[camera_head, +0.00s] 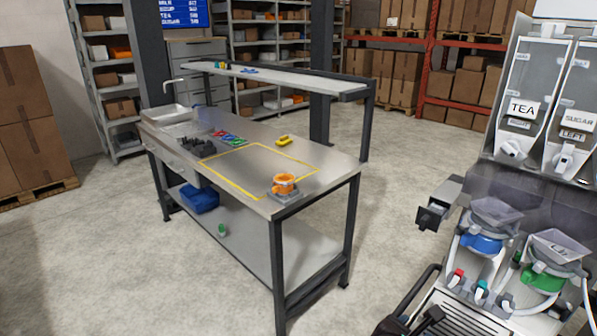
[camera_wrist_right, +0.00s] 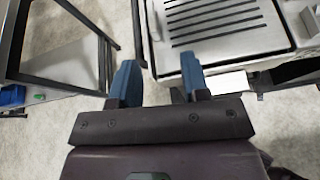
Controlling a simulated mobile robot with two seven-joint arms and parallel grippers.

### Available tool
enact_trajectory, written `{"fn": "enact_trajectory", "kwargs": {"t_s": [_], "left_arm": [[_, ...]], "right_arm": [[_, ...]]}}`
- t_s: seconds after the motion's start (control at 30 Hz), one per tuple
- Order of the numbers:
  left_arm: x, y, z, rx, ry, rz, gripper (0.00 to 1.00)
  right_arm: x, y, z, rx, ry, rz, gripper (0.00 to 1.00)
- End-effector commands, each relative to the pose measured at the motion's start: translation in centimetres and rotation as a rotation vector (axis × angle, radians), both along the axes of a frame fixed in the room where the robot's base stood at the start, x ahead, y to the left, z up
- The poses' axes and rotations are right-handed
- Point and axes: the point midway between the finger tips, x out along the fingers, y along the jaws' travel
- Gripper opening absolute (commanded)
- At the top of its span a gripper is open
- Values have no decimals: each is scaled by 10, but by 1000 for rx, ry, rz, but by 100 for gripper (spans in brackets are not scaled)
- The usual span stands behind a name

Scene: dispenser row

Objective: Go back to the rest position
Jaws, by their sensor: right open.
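My right gripper (camera_wrist_right: 160,74) shows in the right wrist view with its two blue fingers apart and nothing between them. It hangs over the concrete floor, with a metal table's frame to the left and a slotted drip tray (camera_wrist_right: 220,22) ahead to the right. In the head view I cannot clearly make out this gripper. My left gripper is in neither view.
A steel workbench (camera_head: 240,245) carries an orange item (camera_head: 284,184) and a yellow item (camera_head: 284,141). The dispenser machine (camera_head: 500,185) with tea (camera_head: 523,107) and sugar (camera_head: 577,121) labels stands at right. Open floor (camera_head: 385,200) lies between them.

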Motion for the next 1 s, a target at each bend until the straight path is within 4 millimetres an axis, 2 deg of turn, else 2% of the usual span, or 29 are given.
{"fn": "enact_trajectory", "kwargs": {"t_s": [0.2,0.43,0.8,1.0], "left_arm": [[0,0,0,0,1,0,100],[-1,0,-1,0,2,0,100],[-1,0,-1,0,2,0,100],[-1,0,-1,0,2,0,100]], "right_arm": [[-36,-22,-21,351,-181,-208,42],[-74,-35,-37,717,-365,-480,42],[-140,-39,-45,1229,-604,-1028,42],[-168,-34,-42,1396,-676,-1304,42]]}}
